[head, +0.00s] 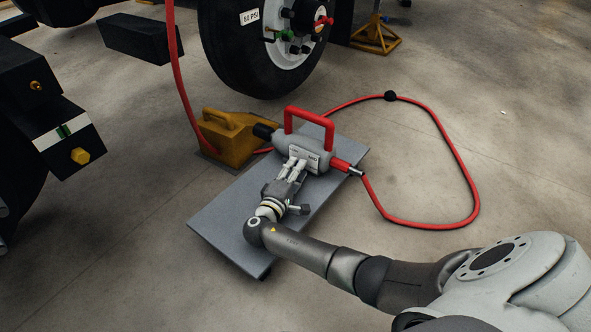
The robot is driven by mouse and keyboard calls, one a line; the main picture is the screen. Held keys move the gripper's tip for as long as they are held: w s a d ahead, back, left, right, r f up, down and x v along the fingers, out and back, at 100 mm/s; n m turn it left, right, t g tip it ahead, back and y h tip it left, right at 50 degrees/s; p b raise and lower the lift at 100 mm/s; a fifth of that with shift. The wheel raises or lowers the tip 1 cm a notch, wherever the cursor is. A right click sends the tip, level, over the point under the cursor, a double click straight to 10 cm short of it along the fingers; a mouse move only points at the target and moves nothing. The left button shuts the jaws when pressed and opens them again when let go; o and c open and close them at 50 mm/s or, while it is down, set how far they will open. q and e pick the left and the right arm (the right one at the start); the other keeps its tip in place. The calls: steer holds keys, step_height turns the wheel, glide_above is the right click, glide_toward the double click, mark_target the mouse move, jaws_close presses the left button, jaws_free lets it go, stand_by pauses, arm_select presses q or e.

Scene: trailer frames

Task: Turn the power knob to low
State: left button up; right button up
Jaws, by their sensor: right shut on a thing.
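A grey air tool (287,147) with a red loop handle (310,119) and a black nose lies on a grey board (225,215). A pale label panel (310,158) is on its near side. My right gripper (293,166) reaches the tool from the front, its fingertips at this panel. It is shut on the power knob there; the fingers hide the knob, so I cannot read its setting. My left gripper is not in view.
A red hose (470,190) runs from the tool's right end and loops over the floor. A yellow block with a handle (235,140) stands left of the tool. A large wheel (245,60) and a yellow stand (376,38) are behind. Floor at front left is clear.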

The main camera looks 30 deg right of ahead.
steer(key=n+p, duration=0.4)
steer(key=p, duration=0.1)
steer(key=shift+r+g, duration=0.3)
steer(key=shift+r, duration=0.05)
steer(key=n+p, duration=0.2)
steer(key=shift+w+n+g, duration=0.1)
steer(key=shift+n+g, duration=0.3)
steer(key=n+p, duration=0.2)
steer(key=n, duration=0.1)
steer(key=shift+g+y, duration=0.3)
steer(key=shift+g, duration=0.1)
steer(key=shift+n, duration=0.4)
steer(key=shift+w+f+n+g+p, duration=0.1)
steer(key=shift+n+g+p, duration=0.25)
steer(key=shift+n, duration=1.65)
steer(key=shift+f+n+g+b, duration=0.1)
steer(key=shift+n+g+b, duration=0.4)
steer(key=shift+n, duration=0.6)
steer(key=shift+w+n+g+h+b, duration=0.1)
steer(key=shift+n+g+h+b, duration=0.35)
steer(key=shift+n, duration=1.45)
